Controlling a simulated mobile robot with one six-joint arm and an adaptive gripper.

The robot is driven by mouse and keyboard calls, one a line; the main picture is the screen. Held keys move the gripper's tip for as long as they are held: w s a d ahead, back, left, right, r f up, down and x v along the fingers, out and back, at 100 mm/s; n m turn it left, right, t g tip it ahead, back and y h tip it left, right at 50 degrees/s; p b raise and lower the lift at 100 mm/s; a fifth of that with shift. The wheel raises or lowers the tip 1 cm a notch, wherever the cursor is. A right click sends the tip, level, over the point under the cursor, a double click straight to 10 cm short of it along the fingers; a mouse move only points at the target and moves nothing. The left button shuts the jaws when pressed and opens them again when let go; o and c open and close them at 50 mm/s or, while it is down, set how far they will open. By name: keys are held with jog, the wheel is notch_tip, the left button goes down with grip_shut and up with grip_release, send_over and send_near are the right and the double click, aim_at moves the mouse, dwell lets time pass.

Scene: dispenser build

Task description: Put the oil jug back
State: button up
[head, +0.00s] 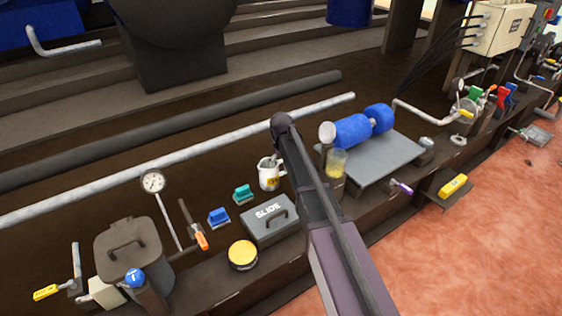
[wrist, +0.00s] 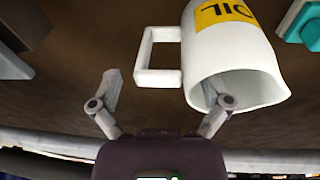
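The oil jug (head: 268,180) is white with a yellow label and stands on the dark surface in the head view, left of my arm. In the wrist view the jug (wrist: 228,60) fills the upper right, with its square handle (wrist: 158,57) on the left and its open mouth toward my gripper. My gripper (wrist: 160,84) has its fingers spread. The left finger is beyond the handle's outer side; the right finger overlaps the jug's mouth. I cannot tell whether either finger touches the jug. My arm hides part of the area beside the jug in the head view.
A grey SLIDE box (head: 270,219), a green-handled block (head: 243,194) and a blue-handled block (head: 219,217) are close to the jug. A yellow-lidded tin (head: 242,254) is in front. A blue motor (head: 352,131) on a grey plate and a yellow-filled cup (head: 336,163) are right.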

jog(key=shift+r, duration=0.1)
dwell(0.3)
notch_tip(320, 180, up, 12)
jog(key=s+p, duration=0.2)
jog(key=p, duration=1)
dwell(0.7)
